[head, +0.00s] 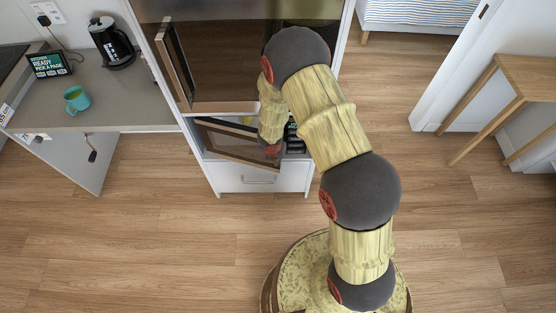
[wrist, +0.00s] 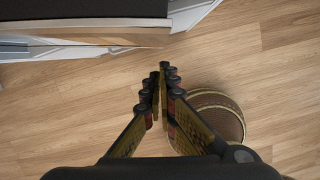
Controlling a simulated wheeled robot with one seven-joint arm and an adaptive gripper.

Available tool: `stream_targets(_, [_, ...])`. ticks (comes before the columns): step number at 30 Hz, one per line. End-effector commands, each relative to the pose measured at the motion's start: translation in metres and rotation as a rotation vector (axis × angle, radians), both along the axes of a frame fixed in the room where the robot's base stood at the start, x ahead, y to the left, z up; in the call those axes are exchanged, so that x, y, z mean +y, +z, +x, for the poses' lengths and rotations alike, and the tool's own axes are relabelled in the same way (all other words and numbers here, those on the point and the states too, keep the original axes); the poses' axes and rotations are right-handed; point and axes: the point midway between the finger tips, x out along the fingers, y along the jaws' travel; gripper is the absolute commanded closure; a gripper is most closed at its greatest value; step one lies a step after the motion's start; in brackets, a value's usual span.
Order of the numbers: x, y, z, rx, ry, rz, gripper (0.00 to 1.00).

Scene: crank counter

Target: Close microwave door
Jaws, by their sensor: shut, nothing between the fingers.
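The microwave door (head: 232,145) is a brown-framed dark panel in the lower bay of the tall cabinet. It stands at an angle to the front, partly open, with its right part behind my arm. The microwave's dark keypad side (head: 294,139) shows right of my wrist. In the wrist view, a brown edge that looks like the door (wrist: 100,36) crosses the top left. My gripper (wrist: 163,70) is shut and empty, its tips below and near that edge's right end with a visible gap. In the head view, my arm's end hides the fingers.
Above the microwave is a large dark-fronted appliance (head: 225,60) with a brown frame at its left. A white drawer (head: 245,180) is below. The floor (head: 140,235) in front is clear.

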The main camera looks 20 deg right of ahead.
Motion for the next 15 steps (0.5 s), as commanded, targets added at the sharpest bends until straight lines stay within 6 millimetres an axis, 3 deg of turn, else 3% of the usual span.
stream_targets(6, [0.005,0.037,-0.009,0.002,0.002,-0.001,1.00])
stream_targets(15, [0.008,0.060,-0.015,0.004,0.000,0.000,1.00])
